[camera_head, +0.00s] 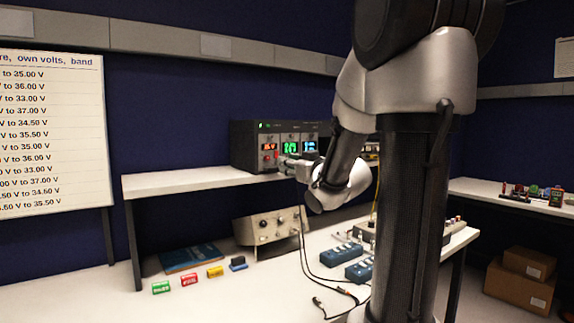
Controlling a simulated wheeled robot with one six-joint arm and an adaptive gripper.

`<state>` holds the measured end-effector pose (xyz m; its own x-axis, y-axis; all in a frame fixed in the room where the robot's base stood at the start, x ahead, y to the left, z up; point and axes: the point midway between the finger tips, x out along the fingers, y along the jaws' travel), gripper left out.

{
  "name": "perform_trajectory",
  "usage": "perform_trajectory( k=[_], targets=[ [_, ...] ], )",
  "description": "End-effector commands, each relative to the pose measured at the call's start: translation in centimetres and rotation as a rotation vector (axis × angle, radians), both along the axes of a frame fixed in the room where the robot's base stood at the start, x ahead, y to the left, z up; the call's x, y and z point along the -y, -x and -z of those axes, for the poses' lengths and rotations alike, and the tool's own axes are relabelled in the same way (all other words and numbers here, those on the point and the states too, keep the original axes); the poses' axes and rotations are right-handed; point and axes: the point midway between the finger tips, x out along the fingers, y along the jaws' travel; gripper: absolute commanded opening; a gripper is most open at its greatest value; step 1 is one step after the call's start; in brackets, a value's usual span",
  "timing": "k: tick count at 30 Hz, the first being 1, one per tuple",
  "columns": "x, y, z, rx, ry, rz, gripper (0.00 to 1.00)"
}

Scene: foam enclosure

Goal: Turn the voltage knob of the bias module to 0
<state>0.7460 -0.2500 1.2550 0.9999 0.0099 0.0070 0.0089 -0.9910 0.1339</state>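A dark instrument rack (243,147) stands on the raised white shelf at the back. Its front has side-by-side modules with lit displays: red (268,147), green (290,146) and blue-white (309,146). The labels are too small to read, so I cannot tell which one is the bias module or where its voltage knob points. Small red knobs or sockets show below the red display. My gripper (285,161) is at the rack's front, below the green display. Its fingers are too small to tell open from shut, or touching from apart. My arm hides the rack's right part.
A beige box with knobs (270,228) sits under the shelf (190,182), with dark cables running forward. Blue boxes (340,254), small colored blocks (189,279) and a dark blue book (192,258) lie on the bench. A whiteboard of voltages (50,140) stands left.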

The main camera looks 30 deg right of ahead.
Motion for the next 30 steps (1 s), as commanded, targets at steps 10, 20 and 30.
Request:
perform_trajectory(
  k=[10, 20, 30],
  targets=[
    [-0.2, -3.8, -0.3, -0.007, 0.001, -0.003, 0.37],
    [-0.2, -8.2, -0.4, -0.007, 0.002, -0.001, 0.37],
    [-0.2, -11.4, -0.4, -0.007, 0.001, 0.000, 0.37]
  ],
)
